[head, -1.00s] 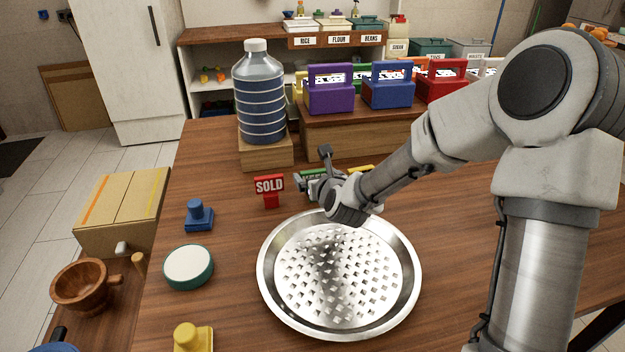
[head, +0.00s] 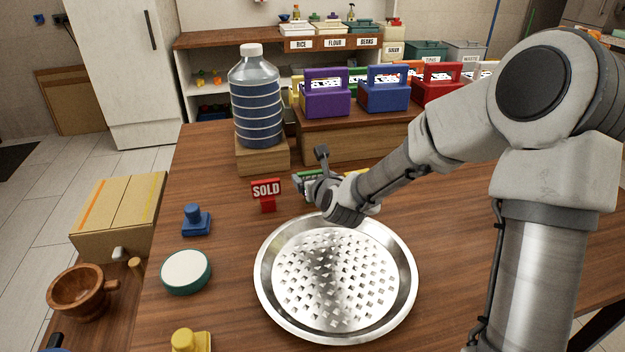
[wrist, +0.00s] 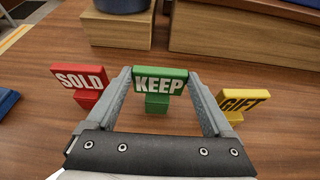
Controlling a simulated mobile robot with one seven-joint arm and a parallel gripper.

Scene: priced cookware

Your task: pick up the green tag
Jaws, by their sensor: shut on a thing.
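The green tag (wrist: 158,84), lettered KEEP, stands upright between the fingers of my gripper (wrist: 160,92) in the wrist view. The fingers press on its two ends. In the head view the green tag (head: 309,176) is mostly hidden behind my gripper (head: 314,188). A red tag (wrist: 80,84) lettered SOLD stands just left of the gripper, and it also shows in the head view (head: 266,192). A yellow tag (wrist: 243,103) lettered GIFT stands just right of it. I cannot tell whether the green tag's foot touches the table.
A round perforated metal tray (head: 268,285) lies in front of the tags. A large bottle (head: 257,100) on a wooden block (head: 263,158) stands behind left. Colored caddies (head: 326,95) stand on a wooden riser (head: 345,145).

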